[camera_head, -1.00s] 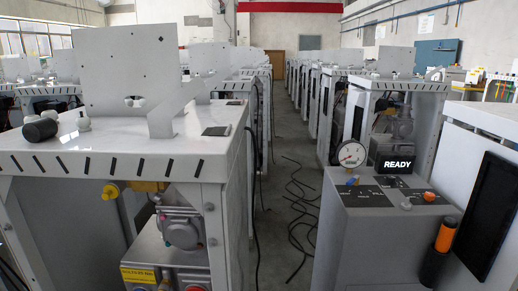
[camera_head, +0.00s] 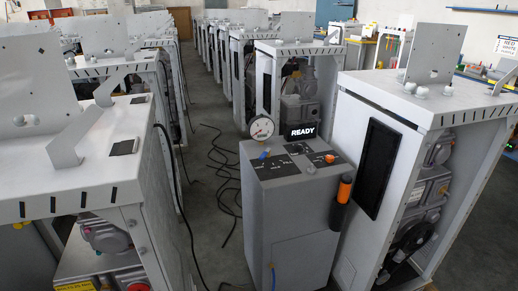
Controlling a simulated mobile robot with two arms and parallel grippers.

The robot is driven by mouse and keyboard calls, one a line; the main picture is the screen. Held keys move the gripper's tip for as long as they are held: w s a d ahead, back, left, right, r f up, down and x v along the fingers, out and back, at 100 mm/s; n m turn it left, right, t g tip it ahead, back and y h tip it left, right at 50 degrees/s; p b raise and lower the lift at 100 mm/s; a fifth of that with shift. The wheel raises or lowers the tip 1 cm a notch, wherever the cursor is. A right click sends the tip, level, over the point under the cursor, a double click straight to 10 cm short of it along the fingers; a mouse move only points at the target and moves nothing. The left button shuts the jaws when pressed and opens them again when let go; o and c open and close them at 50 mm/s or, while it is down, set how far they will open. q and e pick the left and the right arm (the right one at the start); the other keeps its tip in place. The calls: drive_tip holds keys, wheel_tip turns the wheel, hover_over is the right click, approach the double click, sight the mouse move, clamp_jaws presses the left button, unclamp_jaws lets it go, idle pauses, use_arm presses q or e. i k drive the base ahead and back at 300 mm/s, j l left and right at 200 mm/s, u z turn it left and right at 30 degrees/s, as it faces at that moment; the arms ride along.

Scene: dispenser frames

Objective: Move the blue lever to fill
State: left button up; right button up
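The grey dispenser cabinet (camera_head: 295,215) stands a little right of the middle of the head view. On its dark top panel (camera_head: 288,164) a small blue lever (camera_head: 264,155) sits near the left edge, by printed labels too small to read surely. A round pressure gauge (camera_head: 262,128) stands behind the lever. A black display (camera_head: 301,132) reads READY. An orange knob (camera_head: 329,158) is at the right of the panel. Neither of my grippers shows in the view.
An orange and black handle (camera_head: 341,202) hangs on the cabinet's right side. A white machine frame (camera_head: 405,110) stands close on the right, another (camera_head: 95,190) on the left. Black cables (camera_head: 225,180) lie on the grey aisle floor between them.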

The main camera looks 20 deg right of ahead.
sight(267, 153)
drive_tip(key=i+l+u, duration=0.4)
drive_tip(key=l, duration=0.25)
drive_tip(key=i+l+u, duration=0.2)
drive_tip(key=l, duration=0.15)
drive_tip(key=l+u, duration=0.2)
drive_tip(key=l, duration=0.2)
drive_tip(key=i+l+u, duration=0.2)
drive_tip(key=l, duration=0.2)
drive_tip(key=k, duration=0.1)
